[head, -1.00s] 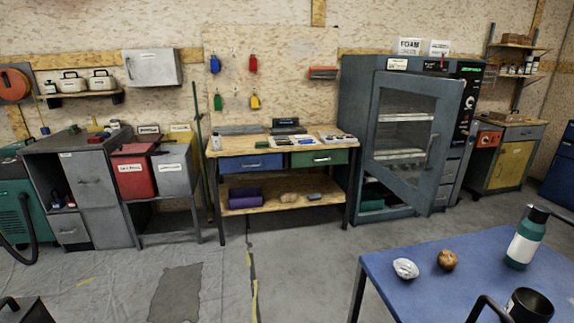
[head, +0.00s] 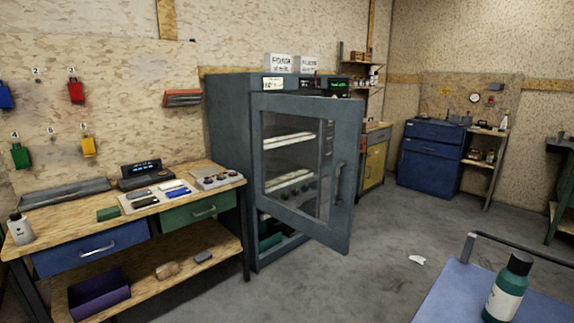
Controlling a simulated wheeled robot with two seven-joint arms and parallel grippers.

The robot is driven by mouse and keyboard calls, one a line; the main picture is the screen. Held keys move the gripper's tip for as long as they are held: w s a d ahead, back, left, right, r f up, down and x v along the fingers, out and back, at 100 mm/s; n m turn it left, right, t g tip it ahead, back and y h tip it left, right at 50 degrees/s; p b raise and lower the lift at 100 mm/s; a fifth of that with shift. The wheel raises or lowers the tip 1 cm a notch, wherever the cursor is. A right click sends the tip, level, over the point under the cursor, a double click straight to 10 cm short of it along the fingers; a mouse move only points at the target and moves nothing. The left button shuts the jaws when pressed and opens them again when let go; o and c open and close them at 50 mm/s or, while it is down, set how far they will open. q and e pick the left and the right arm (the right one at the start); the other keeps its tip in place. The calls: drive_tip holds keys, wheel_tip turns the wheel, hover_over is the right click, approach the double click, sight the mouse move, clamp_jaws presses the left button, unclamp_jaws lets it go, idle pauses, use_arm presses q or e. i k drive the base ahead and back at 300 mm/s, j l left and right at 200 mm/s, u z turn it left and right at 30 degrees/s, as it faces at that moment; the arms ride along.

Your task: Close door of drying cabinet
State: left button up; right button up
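The drying cabinet (head: 228,130) is a tall grey-blue unit against the back wall, right of the workbench. Its door (head: 318,228) stands ajar, swung out toward me, with a glass window and a dark vertical handle (head: 338,182) near its right edge. White shelves show through the window, and an opening shows below at the left of the door. Neither of my grippers is in view.
A wooden workbench (head: 40,217) with blue and green drawers stands left of the cabinet. A blue table (head: 450,300) with a green bottle (head: 508,288) is at the lower right. A small white object (head: 417,260) lies on the floor. Grey floor (head: 375,255) is open before and right of the door.

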sight(348, 114)
drive_tip(key=i+j, duration=0.2)
drive_tip(key=j, duration=0.15)
drive_tip(key=i+j+z, duration=0.1)
drive_tip(key=i+j, duration=0.35)
drive_tip(key=j, duration=0.2)
drive_tip(key=i+j, duration=0.1)
drive_tip(key=i, duration=0.3)
drive_tip(key=i+z, duration=0.15)
drive_tip(key=i, duration=0.25)
drive_tip(key=i+j, duration=0.2)
drive_tip(key=i, duration=0.2)
drive_tip(key=l+z, duration=0.05)
